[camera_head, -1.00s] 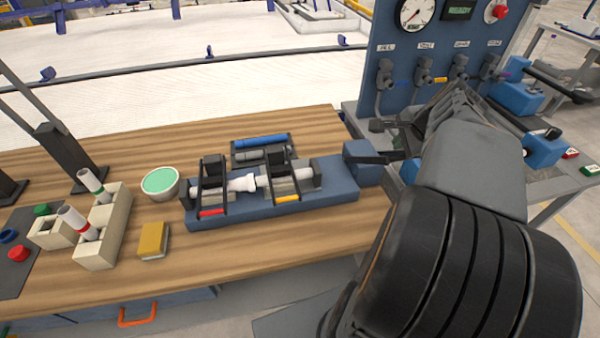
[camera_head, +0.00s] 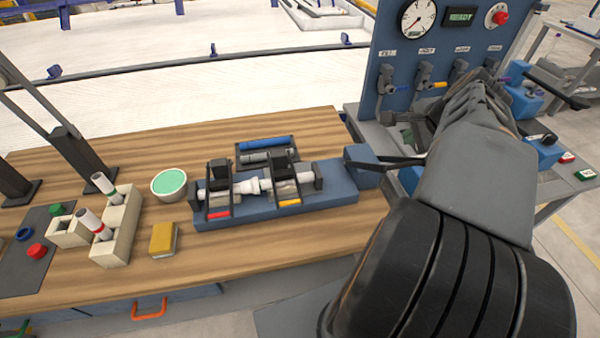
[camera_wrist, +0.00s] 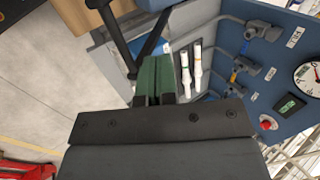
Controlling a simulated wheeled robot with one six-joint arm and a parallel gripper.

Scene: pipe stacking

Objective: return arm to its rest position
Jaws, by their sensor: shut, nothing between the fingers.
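My arm fills the right side of the head view and largely hides the gripper there. In the wrist view my gripper (camera_wrist: 154,78) shows its green fingers closed together, with nothing between them. Two white tubes (camera_wrist: 190,70) lie just right of the fingers in that view, apart from them. In the head view a white pipe assembly (camera_head: 245,187) lies in the blue clamp fixture (camera_head: 330,195) on the wooden bench, well left of my arm.
The gauge panel (camera_head: 400,60) with valves stands behind my arm; its display (camera_head: 461,16) reads READY. The bench also holds a cream block holder (camera_head: 122,222) with tubes, a green-topped bowl (camera_head: 169,184), a yellow sponge (camera_head: 163,239) and coloured caps (camera_head: 37,251). The bench's front strip is clear.

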